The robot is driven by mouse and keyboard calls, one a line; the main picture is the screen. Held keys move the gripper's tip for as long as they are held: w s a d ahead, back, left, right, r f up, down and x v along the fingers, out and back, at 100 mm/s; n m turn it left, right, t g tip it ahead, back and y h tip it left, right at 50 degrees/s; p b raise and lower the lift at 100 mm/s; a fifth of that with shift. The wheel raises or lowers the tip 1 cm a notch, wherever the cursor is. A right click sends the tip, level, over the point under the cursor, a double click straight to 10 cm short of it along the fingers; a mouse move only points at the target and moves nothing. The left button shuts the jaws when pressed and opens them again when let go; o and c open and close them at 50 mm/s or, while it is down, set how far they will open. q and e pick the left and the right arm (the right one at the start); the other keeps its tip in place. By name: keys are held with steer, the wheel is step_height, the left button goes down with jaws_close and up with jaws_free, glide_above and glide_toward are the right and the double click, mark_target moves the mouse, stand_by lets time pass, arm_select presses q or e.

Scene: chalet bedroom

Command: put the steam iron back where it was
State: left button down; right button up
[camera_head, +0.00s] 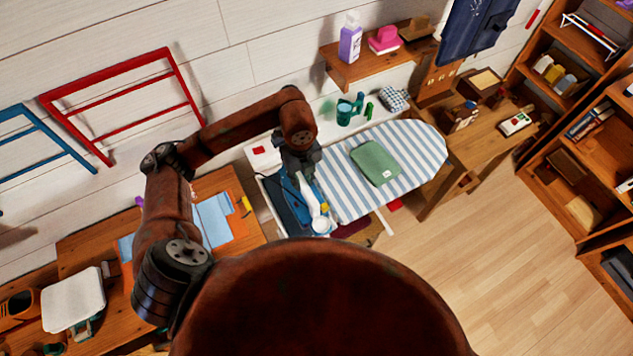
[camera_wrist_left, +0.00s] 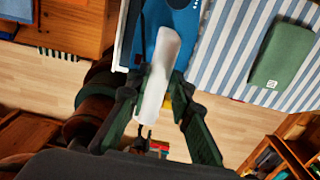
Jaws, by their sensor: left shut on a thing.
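The steam iron (camera_head: 318,209) is blue with a white handle. It is at the left end of the striped ironing board (camera_head: 345,198), by a dark blue pad (camera_head: 284,202). In the left wrist view the iron's blue body (camera_wrist_left: 178,30) is at the top and its white handle (camera_wrist_left: 157,70) runs between my fingers. My left gripper (camera_wrist_left: 158,88) is shut on this handle; in the head view the gripper (camera_head: 308,190) is partly hidden by its own wrist. I cannot tell whether the iron touches the surface below. My right gripper is out of view.
A folded green cloth (camera_head: 375,162) lies on the board. A teal container (camera_head: 344,112) stands behind it. A wall shelf (camera_head: 350,70) holds a purple bottle (camera_head: 350,40) and a pink item (camera_head: 384,38). A desk (camera_head: 95,245) is at left, shelving at right. Floor (camera_head: 480,260) is clear at lower right.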

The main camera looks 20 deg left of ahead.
mark_target(295, 191)
arm_select(q)
steer(key=a+f, duration=0.2)
steer(key=f, duration=0.1)
steer(key=shift+w+a+p, duration=0.3)
steer(key=shift+w+a+f, duration=0.2)
steer(key=shift+a+f, duration=0.4)
steer(key=shift+f, duration=0.25)
step_height(295, 191, down, 2)
steer(key=shift+f+p, duration=0.1)
steer(key=shift+p, duration=0.65)
steer(key=shift+f, duration=0.5)
steer(key=c, duration=1.7)
jaws_free()
steer(key=shift+c, duration=0.2)
